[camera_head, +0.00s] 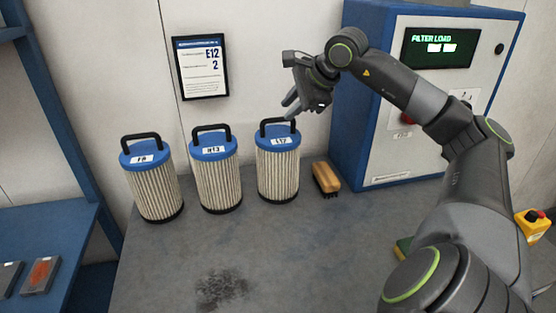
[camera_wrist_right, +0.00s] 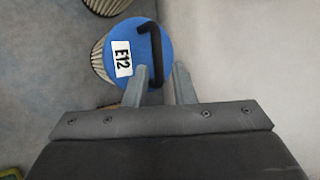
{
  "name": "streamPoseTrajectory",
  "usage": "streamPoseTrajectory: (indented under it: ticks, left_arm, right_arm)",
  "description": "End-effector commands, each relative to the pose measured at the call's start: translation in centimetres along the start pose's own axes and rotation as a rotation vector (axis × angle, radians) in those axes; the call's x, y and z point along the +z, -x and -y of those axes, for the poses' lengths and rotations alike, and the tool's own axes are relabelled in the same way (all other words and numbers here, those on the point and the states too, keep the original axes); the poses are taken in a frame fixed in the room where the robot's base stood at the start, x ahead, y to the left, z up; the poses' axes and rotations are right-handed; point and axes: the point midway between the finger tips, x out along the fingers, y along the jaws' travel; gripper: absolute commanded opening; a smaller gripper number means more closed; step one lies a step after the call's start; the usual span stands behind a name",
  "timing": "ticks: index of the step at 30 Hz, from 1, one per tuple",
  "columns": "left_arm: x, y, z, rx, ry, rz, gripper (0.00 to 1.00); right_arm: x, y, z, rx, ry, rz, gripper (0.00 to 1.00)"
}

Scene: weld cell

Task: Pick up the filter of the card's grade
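Three pleated filters with blue caps and black handles stand upright in a row. The right-hand filter (camera_head: 278,172) is labelled E12, the middle filter (camera_head: 214,182) appears to read H13, and the left filter's (camera_head: 153,190) label is too small to read surely. My right gripper (camera_head: 291,108) is open just above and right of the E12 filter's handle. In the right wrist view its fingers (camera_wrist_right: 160,85) appear either side of one end of the handle (camera_wrist_right: 155,45). My left gripper is out of view.
A wooden brush (camera_head: 326,179) lies right of the E12 filter. A blue and white cabinet (camera_head: 388,145) with a "FILTER LOAD" display stands behind it. A blue shelf (camera_head: 50,225) is at left.

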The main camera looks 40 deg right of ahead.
Motion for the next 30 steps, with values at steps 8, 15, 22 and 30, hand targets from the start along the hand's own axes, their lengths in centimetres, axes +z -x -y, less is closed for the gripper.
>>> streamPoseTrajectory:
  ticks: [8,15,22,30]
  left_arm:
    - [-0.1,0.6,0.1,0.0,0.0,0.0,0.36]
    - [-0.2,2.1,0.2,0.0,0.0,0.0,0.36]
    - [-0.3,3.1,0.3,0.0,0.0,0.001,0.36]
    - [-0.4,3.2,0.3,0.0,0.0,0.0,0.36]
  right_arm:
    - [0.1,-1.3,0.0,0.001,0.0,0.0,0.23]
    - [0.4,-3.2,-0.1,0.004,-0.003,0.003,0.23]
    - [0.4,-5.6,-0.3,0.002,-0.003,0.001,0.23]
    - [0.3,-6.5,-0.4,0.0,0.0,-0.002,0.23]
